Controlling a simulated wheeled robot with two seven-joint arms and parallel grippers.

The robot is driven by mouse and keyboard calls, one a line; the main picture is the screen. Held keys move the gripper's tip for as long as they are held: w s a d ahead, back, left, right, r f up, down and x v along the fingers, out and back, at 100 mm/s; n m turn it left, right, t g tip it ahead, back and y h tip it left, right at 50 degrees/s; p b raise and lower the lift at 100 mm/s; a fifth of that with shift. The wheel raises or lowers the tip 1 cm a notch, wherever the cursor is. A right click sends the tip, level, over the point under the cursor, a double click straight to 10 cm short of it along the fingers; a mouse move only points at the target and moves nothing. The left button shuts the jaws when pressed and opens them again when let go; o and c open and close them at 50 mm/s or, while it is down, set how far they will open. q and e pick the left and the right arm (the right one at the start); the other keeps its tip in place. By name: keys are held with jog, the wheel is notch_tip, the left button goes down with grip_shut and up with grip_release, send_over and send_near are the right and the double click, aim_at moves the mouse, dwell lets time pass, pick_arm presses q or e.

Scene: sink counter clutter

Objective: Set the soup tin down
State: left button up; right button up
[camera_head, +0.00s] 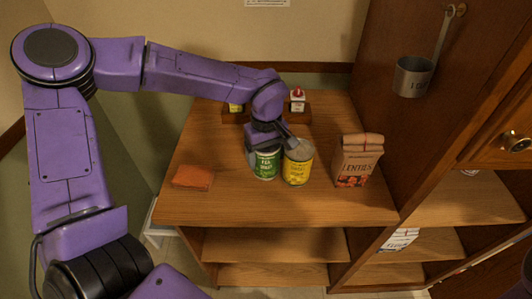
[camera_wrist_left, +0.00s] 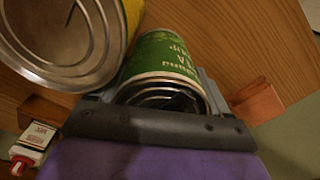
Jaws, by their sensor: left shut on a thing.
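The soup tin (camera_head: 265,167) is green with a pale pea soup label, partly hidden from above by my left gripper (camera_head: 268,143). In the left wrist view the soup tin (camera_wrist_left: 166,58) lies between the fingers, its ribbed metal end close to the palm. The left gripper is shut on it. The tin is upright at the counter top; I cannot tell whether its base touches the wood. A yellow tin (camera_head: 298,170) stands close on its right, and its metal end looms large in the left wrist view (camera_wrist_left: 62,35). My right gripper is not in view.
The wooden counter (camera_head: 230,205) is bare in front of the tins. A lentils bag (camera_head: 358,162) stands at right. Behind is a low wooden rack (camera_head: 235,117) with a red-capped container (camera_head: 297,103). A metal ladle (camera_head: 413,77) hangs at right.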

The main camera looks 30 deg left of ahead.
pick_arm(q)
jog(key=o, duration=1.4)
jog(key=shift+r, duration=0.1)
